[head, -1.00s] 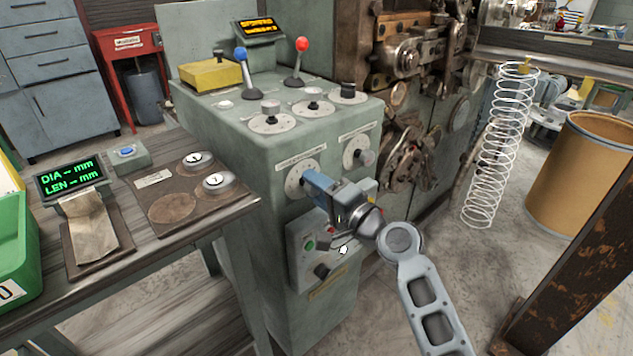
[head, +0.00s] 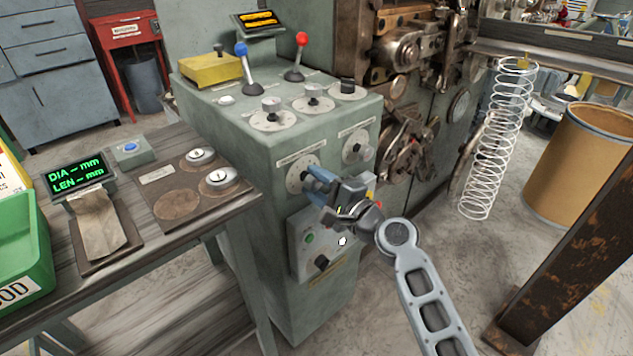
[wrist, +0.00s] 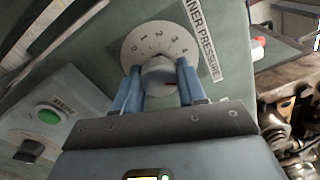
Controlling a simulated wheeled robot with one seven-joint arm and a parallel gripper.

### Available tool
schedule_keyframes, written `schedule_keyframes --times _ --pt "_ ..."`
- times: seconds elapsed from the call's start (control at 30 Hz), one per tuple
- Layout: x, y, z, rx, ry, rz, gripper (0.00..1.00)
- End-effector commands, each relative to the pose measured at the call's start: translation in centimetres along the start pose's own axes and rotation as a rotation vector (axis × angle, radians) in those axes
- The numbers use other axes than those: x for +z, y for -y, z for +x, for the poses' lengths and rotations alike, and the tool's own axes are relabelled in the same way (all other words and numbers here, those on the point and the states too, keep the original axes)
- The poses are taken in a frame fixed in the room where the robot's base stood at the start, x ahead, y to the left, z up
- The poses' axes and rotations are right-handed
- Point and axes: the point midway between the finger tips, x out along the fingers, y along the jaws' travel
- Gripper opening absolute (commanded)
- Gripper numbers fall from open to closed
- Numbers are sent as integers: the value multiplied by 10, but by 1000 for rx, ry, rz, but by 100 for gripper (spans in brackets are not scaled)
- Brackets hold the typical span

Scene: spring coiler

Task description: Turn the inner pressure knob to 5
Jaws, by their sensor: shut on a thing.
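The inner pressure knob (wrist: 159,76) is a grey knob on a white dial (wrist: 150,43) numbered from 0, with 1, 2, 3 and 4 visible, beside the label "INNER PRESSURE" (wrist: 205,45). In the wrist view my gripper (wrist: 160,82) has its two blue fingers on either side of the knob, shut on it. The pointer's setting is hard to read. In the head view my gripper (head: 316,182) is at the left dial (head: 297,178) on the cabinet front, and its fingers hide most of the knob.
A second front dial (head: 357,147) is to the right. Below is a panel with a green button (head: 309,238) and a black switch (head: 321,262). The cabinet top has several dials and two levers, blue (head: 241,49) and red (head: 302,40). A workbench (head: 120,240) stands at left.

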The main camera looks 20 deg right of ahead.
Motion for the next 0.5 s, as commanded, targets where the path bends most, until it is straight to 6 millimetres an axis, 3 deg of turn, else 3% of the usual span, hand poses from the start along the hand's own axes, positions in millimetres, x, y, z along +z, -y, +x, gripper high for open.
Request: schedule_keyframes --times 0.3,0.33,0.5 --pt "-4 1 -1 -3 -9 0 10" --pt "-4 1 -1 -3 -10 0 43" --pt "-3 0 -1 -2 -6 0 60"
